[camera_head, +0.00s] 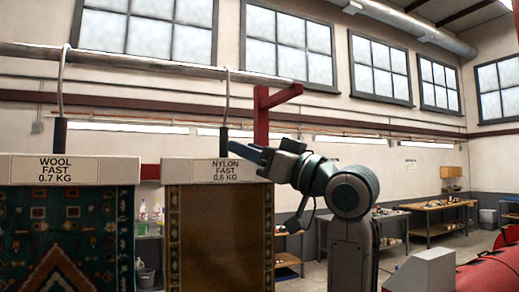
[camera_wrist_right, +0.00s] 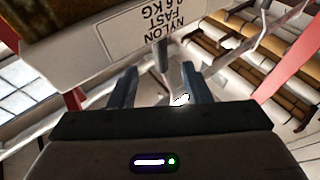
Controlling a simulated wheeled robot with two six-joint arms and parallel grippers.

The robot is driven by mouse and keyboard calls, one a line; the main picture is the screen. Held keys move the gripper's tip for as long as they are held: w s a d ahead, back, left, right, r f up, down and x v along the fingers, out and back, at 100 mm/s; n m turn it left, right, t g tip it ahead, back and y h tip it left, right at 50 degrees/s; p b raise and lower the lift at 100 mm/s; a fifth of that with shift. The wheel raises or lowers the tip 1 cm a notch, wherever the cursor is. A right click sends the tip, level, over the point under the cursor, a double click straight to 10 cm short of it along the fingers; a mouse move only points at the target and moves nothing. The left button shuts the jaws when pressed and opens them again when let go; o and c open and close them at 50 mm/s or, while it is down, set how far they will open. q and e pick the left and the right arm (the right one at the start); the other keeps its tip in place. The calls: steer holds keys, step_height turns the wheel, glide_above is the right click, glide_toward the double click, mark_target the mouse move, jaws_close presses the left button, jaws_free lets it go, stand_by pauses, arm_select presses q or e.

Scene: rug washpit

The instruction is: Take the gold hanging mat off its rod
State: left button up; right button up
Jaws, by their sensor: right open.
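The gold hanging mat (camera_head: 220,240) hangs straight down from a pale header bar (camera_head: 175,171) labelled NYLON FAST 0.6 KG. A grey hook (camera_head: 227,95) with a dark grip (camera_head: 223,138) rises from the header to the rod (camera_head: 180,70). My right gripper (camera_head: 238,151) is at the header's top edge, close to the dark grip. In the right wrist view, my right gripper (camera_wrist_right: 160,75) is open, its two blue fingers apart. The dark grip (camera_wrist_right: 160,52) shows in line with the gap; contact cannot be told. My left gripper is not in view.
A teal patterned rug (camera_head: 65,240) labelled WOOL FAST 0.7 KG hangs close by on the left from its own hook (camera_head: 62,85). A red bracket (camera_head: 262,115) stands at the rod's right end. Workbenches (camera_head: 435,230) stand farther back at right.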

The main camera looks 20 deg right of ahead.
mark_target(224, 142)
steer(key=x, duration=0.5)
steer(key=shift+w+a, duration=0.15)
steer(key=shift+w, duration=0.05)
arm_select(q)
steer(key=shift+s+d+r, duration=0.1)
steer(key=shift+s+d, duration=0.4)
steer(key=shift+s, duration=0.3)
arm_select(e)
steer(key=shift+w+a+r, duration=0.15)
steer(key=shift+w+a, duration=0.2)
steer(key=shift+w, duration=0.1)
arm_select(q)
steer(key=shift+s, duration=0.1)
arm_select(e)
steer(key=shift+c, duration=0.2)
jaws_close()
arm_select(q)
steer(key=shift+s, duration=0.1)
arm_select(e)
steer(key=shift+s, duration=0.1)
